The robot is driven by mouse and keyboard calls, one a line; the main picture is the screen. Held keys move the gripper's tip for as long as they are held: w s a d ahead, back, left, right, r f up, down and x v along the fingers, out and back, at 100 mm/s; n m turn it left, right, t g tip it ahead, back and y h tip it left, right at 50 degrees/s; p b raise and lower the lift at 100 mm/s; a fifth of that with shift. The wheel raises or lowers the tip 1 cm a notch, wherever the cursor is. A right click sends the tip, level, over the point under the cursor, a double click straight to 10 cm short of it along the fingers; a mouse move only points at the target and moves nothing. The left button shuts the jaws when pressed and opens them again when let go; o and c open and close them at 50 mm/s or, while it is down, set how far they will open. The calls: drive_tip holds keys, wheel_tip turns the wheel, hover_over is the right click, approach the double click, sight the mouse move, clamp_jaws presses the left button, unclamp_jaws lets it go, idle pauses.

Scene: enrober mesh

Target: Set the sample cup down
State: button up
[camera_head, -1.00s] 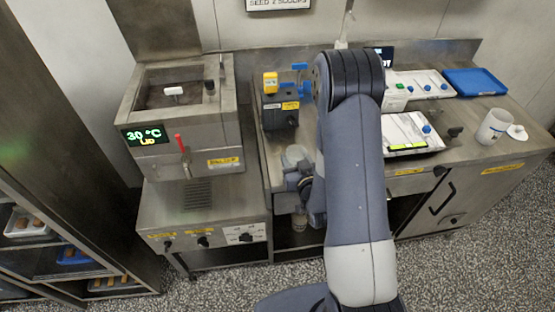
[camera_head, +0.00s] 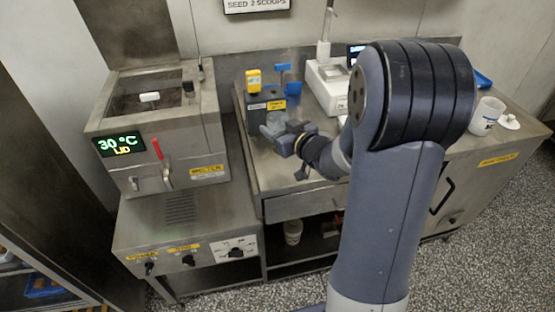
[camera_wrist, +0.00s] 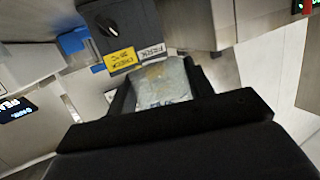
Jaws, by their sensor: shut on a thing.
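The sample cup (camera_head: 272,126) is a small, clear, greyish cup. It also shows in the wrist view (camera_wrist: 166,86), with brownish smears and flecks on it. My gripper (camera_head: 279,132) is shut on the cup, with a dark finger on each side in the wrist view (camera_wrist: 163,95). The cup is just in front of a dark grey unit (camera_head: 259,111) with yellow and white labels. The wrist view shows this unit (camera_wrist: 127,24) right beyond the cup. I cannot tell whether the cup touches the counter (camera_head: 262,170) or the unit.
A melter (camera_head: 165,150) reading 30 °C stands at left. A yellow device (camera_head: 253,80) and a blue handle (camera_head: 283,68) are at the unit's top. A white scale (camera_head: 328,90) stands behind my arm. A white mug (camera_head: 486,116) is at right. Bare counter lies in front of the unit.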

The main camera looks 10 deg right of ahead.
sight(277, 159)
wheel_tip(277, 159, down, 9)
drive_tip(key=shift+b, duration=0.4)
drive_tip(key=shift+f, duration=0.3)
drive_tip(key=shift+f+b, duration=0.3)
drive_tip(key=shift+b, duration=0.1)
drive_tip(key=o, duration=1)
drive_tip(key=shift+r, duration=0.1)
drive_tip(key=shift+p, duration=0.45)
